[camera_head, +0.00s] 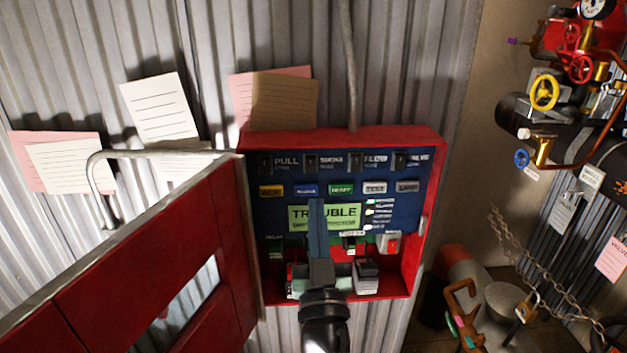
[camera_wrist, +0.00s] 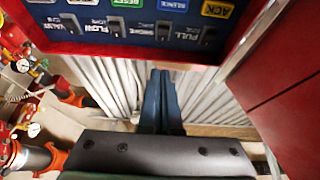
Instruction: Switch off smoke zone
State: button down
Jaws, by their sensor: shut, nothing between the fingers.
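The smoke zone switch (camera_head: 311,161) is a small dark toggle left of its SMOKE label, in the top row of the blue panel (camera_head: 375,174). It also shows in the wrist view (camera_wrist: 163,31), where the panel appears upside down. I cannot tell which way it is set. My gripper (camera_head: 317,203) is shut and empty, its blue fingers pointing up in front of the panel and covering part of the TROUBLE display (camera_head: 340,213). In the wrist view the fingertips (camera_wrist: 160,73) appear just outside the panel's row of switches, apart from the smoke switch.
The PULL switch (camera_head: 265,163) and FLOW switch (camera_head: 355,161) flank the smoke switch. A red box (camera_head: 430,190) frames the panel. Its open red door (camera_head: 150,270) stands at the left. Pipes, yellow valve wheel (camera_head: 544,92) and chain (camera_head: 530,270) are at the right.

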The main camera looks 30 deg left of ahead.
aim_at(312, 164)
jog(key=w+a, duration=0.1)
jog(key=w, duration=0.1)
jog(key=w+a+r+b, duration=0.1)
jog(key=w+a, duration=0.2)
jog(key=w, duration=0.1)
jog(key=shift+w+a+r, duration=0.1)
jog(key=shift+a+r, duration=0.15)
jog(key=shift+a, duration=0.1)
jog(key=shift+w+a+f+b, duration=0.15)
jog(key=shift+w+a+b, duration=0.2)
jog(key=shift+w, duration=0.1)
jog(key=shift+f, duration=0.1)
jog(key=b, duration=0.4)
jog(key=shift+w+f+t, duration=0.15)
jog(key=shift+f+t, duration=0.15)
jog(key=shift+f, duration=0.1)
jog(key=shift+a+r, duration=0.1)
jog(key=shift+r, duration=0.25)
